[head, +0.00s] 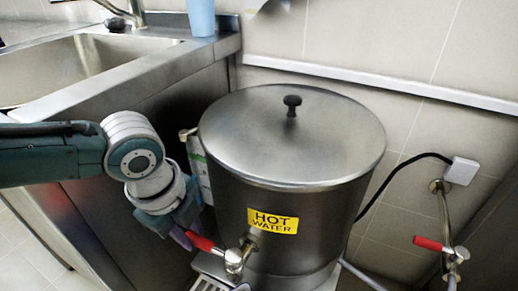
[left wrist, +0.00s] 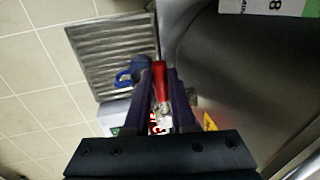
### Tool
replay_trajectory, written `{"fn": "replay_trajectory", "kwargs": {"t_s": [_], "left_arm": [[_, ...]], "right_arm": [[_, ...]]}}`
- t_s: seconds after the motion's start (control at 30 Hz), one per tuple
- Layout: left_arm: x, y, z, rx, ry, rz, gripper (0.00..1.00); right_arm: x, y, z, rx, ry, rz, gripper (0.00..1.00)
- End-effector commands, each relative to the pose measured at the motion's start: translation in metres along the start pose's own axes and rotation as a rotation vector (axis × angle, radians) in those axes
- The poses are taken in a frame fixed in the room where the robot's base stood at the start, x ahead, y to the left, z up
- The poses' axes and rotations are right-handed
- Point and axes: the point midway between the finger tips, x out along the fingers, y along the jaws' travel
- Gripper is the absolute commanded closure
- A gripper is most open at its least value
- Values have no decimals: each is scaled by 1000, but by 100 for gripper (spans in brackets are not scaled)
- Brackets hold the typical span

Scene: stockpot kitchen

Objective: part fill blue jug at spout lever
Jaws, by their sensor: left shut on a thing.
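A large steel hot water urn (head: 285,140) with a lid and a yellow label stands at the middle of the head view. Its spout tap (head: 236,260) has a red lever (head: 200,242). My left gripper (head: 184,236) is at the lever. In the left wrist view, my left gripper (left wrist: 160,84) is shut on the red lever (left wrist: 160,78), which lies between its two fingers. A blue jug (left wrist: 138,68) with a handle shows partly beside the lever in that view, mostly hidden by a finger. The water level in it cannot be seen. My right gripper is not in view.
A slatted metal drip tray (left wrist: 100,40) lies below the spout. A sink (head: 85,65) and a light blue cup (head: 201,18) are at the upper left. A second red-levered valve (head: 432,244) is on a wall pipe at the right. A black cable runs behind the urn.

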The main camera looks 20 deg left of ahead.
Motion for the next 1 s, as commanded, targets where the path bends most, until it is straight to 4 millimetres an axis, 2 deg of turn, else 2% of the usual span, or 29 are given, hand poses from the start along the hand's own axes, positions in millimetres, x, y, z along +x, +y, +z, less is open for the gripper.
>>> {"fn": "replay_trajectory", "kwargs": {"t_s": [0.2, 0.23, 0.5, 0.77, 0.87, 1.0], "left_arm": [[1, 0, -1, 4, 2, -3, 100], [1, 0, -1, 4, 2, -3, 76], [1, -1, -1, 2, 1, -2, 47], [-2, -1, -1, 1, 1, -2, 47], [-14, -1, -1, 1, 1, -2, 47], [-43, -2, 0, 1, 1, -3, 47]], "right_arm": [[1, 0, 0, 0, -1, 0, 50], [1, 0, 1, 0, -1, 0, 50], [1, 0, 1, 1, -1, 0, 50], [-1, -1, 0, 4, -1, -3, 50], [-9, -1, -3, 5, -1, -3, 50], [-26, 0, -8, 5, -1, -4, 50]]}}
